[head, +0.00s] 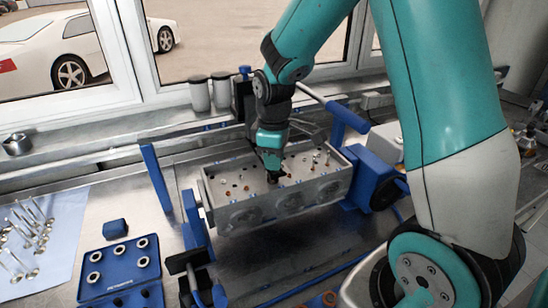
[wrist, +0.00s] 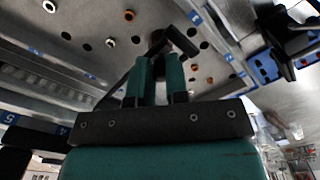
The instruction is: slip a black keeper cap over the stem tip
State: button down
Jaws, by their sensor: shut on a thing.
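The grey cylinder head (head: 330,190) lies level in a blue stand. Its top has holes, small copper-coloured guides and a few thin upright stems (head: 314,158). My gripper (head: 273,176) points down just over the middle of that top. In the wrist view its jaws (wrist: 160,48) are shut on a small dark piece, apparently a black keeper cap (wrist: 158,36), largely hidden by the fingertips. Any stem tip under it is hidden, and I cannot tell whether the cap touches one. White-topped and copper-coloured pieces (wrist: 129,15) show in the head face beside the fingers.
A blue tray (head: 122,272) with several pale rings and dark pieces is at the lower left. Valves (head: 30,235) lie on a pale blue cloth at the far left. Blue stand posts (head: 156,178) rise beside the cylinder head. Grey canisters (head: 200,94) stand by the window.

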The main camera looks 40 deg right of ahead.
jog(key=shift+f, duration=0.1)
jog(key=c, duration=1)
grip_release()
jog(key=shift+c, duration=0.2)
notch_tip(320, 180, up, 17)
jog(key=b, duration=0.2)
jog(key=shift+r+b, duration=0.2)
jog(key=shift+b, duration=0.15)
jog(key=s+a+f+y, duration=0.1)
jog(key=s+a+f, duration=0.2)
jog(key=s+a, duration=0.2)
jog(key=s+a+f+y+b, duration=0.1)
jog(key=s+a+f, duration=0.2)
jog(key=s+a, duration=0.3)
jog(key=s+a+f+m+y+b, duration=0.1)
jog(key=s+a+f+y, duration=0.1)
jog(key=s+a, duration=0.4)
jog(key=s+f, duration=0.1)
jog(key=s, duration=0.2)
jog(key=shift+s+f, duration=0.3)
jog(key=shift+s, duration=0.05)
